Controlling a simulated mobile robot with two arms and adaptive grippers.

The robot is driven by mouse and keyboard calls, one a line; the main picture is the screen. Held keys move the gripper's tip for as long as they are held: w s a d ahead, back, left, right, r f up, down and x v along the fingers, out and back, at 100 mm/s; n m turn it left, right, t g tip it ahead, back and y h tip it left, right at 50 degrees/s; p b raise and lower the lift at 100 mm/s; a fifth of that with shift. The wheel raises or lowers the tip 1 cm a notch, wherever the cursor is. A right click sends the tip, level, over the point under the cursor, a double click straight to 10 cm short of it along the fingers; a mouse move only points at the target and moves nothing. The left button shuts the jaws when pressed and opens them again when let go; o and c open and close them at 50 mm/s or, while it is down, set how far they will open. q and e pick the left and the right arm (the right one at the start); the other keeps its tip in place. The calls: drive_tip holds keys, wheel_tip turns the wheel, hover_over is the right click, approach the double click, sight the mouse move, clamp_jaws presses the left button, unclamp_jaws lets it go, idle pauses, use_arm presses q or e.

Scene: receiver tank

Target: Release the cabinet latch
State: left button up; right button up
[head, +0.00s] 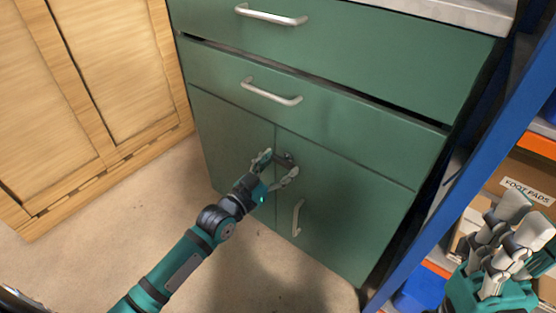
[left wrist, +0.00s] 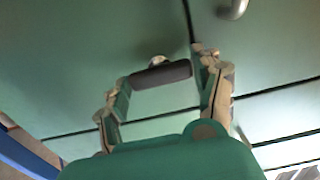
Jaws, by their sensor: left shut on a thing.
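The green cabinet (head: 225,125) has two lower doors with a dark latch (head: 284,158) near the top of the seam between them. My left gripper (head: 277,165) is at this latch, with one finger on each side. In the left wrist view the latch's dark bar (left wrist: 161,75) spans between the fingertips of my left gripper (left wrist: 165,75), which is shut on its ends. A round metal piece behind the bar is partly hidden. My right gripper (head: 522,222) is at the lower right, away from the cabinet; its finger gap is unclear from this angle.
Silver handles sit on the upper drawer (head: 271,15), the lower drawer (head: 271,91) and the right door (head: 297,218). A wooden cabinet (head: 100,80) stands at left. A blue rack post (head: 475,150) and a box labelled FOOT PADS (head: 525,188) are at right.

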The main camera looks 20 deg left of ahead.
use_arm(q)
drive_tip(key=o, duration=1.2)
drive_tip(key=v, duration=1.2)
